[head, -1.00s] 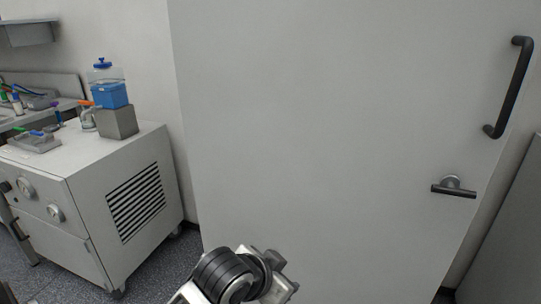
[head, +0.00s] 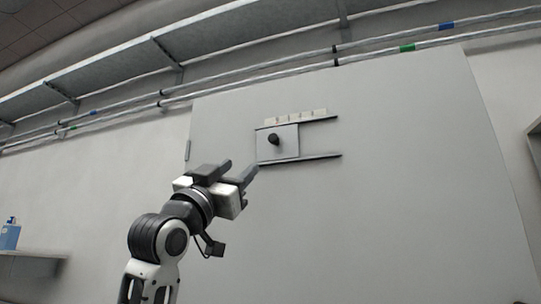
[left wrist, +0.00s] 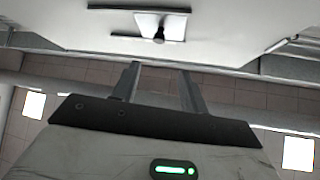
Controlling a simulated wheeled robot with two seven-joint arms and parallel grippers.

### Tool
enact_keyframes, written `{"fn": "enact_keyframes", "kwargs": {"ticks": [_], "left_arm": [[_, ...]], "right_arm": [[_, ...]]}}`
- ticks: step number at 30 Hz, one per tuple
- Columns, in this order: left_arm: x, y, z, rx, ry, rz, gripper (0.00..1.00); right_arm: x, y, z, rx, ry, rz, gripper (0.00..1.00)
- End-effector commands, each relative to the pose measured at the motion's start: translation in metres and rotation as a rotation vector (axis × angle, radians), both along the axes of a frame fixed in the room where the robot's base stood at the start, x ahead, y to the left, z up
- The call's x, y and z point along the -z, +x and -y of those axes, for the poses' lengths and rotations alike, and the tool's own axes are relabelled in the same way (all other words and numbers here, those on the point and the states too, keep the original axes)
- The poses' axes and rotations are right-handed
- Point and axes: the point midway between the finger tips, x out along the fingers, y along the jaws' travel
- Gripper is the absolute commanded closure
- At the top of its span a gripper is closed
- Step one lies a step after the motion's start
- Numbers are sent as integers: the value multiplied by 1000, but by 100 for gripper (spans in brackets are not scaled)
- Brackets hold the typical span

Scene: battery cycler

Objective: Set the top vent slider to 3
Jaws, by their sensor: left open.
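The top vent slider is a pale square plate (head: 290,145) with a black knob (head: 273,139), set between two dark rails on the upper part of a large white door panel (head: 400,190). The plate sits at the left end of the rails. A row of several small pale labels (head: 295,117) runs above the upper rail; their marks are too small to read. My left gripper (head: 240,168) is open and empty, below and left of the plate, apart from the knob. In the left wrist view the plate and knob (left wrist: 159,33) show beyond my open fingers (left wrist: 157,72). My right gripper is not visible.
Pipes (head: 300,65) with coloured bands and a grey shelf (head: 120,75) run along the wall above the panel. A blue bottle (head: 10,234) stands on a ledge at far left. The panel right of the rails is clear.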

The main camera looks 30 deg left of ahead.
Motion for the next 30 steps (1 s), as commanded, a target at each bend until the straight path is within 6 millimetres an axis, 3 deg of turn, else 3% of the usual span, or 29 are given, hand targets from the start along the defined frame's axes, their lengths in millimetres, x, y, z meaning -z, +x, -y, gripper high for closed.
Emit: {"fn": "enact_keyframes", "kwargs": {"ticks": [18,24,30], "left_arm": [[-87,89,3,4,-2,-5,56],[-102,108,3,2,0,-5,56],[-105,114,3,3,0,-4,56]], "right_arm": [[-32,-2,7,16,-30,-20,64],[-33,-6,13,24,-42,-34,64],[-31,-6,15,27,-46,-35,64]]}}
